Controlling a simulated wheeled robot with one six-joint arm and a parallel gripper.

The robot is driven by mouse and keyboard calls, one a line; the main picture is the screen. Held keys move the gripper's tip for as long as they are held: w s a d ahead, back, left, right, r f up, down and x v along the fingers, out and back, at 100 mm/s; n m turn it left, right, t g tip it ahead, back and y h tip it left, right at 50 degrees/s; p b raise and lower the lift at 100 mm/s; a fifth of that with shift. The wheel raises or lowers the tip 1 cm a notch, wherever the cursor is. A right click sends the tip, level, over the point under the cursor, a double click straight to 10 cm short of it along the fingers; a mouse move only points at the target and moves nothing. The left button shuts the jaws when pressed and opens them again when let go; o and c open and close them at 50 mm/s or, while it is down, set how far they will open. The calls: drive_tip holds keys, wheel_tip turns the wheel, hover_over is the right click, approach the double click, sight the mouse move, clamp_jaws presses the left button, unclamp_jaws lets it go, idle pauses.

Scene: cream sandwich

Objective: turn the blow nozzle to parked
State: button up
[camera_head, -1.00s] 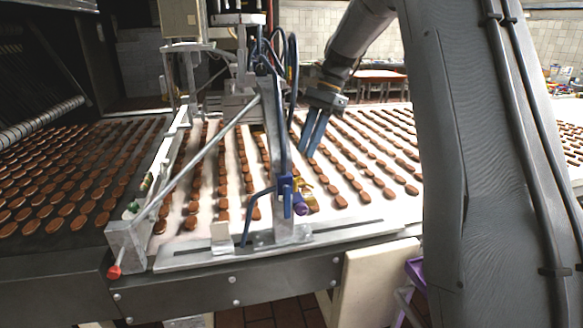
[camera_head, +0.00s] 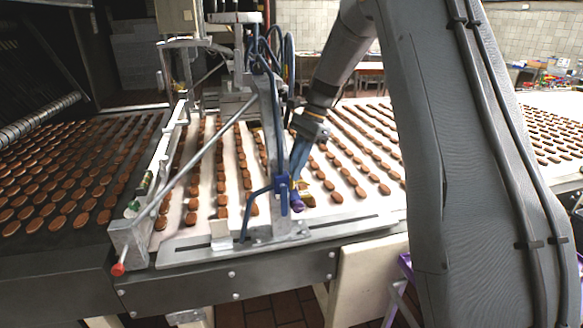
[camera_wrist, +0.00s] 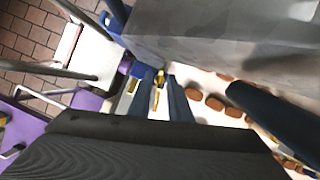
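The blow nozzle appears to be the small brass-coloured piece (camera_head: 307,197) with a purple end (camera_head: 297,206), beside the blue clamp on the upright post. My gripper (camera_head: 296,178) points down from above, its blue fingers close over the brass piece and partly overlapping the post in the head view. In the wrist view my gripper (camera_wrist: 161,82) shows two dark blue fingers with a gap between them. Brass-coloured parts (camera_wrist: 160,77) show in that gap, and no finger clearly touches them. The nozzle's exact angle is hard to tell.
The post (camera_head: 270,140) carries a blue lever (camera_head: 249,215) and hoses, and stands on a slotted metal plate (camera_head: 190,252). A slanted rod (camera_head: 205,155) ends near a red knob (camera_head: 118,269). Rows of brown biscuits (camera_head: 355,165) cover the pale belt.

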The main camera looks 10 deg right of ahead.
clamp_jaws()
drive_tip(key=shift+w+f+n+g, duration=0.15)
drive_tip(key=shift+n+g, duration=0.25)
drive_tip(key=shift+n, duration=0.7)
drive_tip(key=shift+a+n+g+h+b, duration=0.1)
drive_tip(key=shift+n+g+h+b, duration=0.25)
drive_tip(key=shift+n, duration=0.75)
drive_tip(key=shift+o, duration=1.5)
unclamp_jaws()
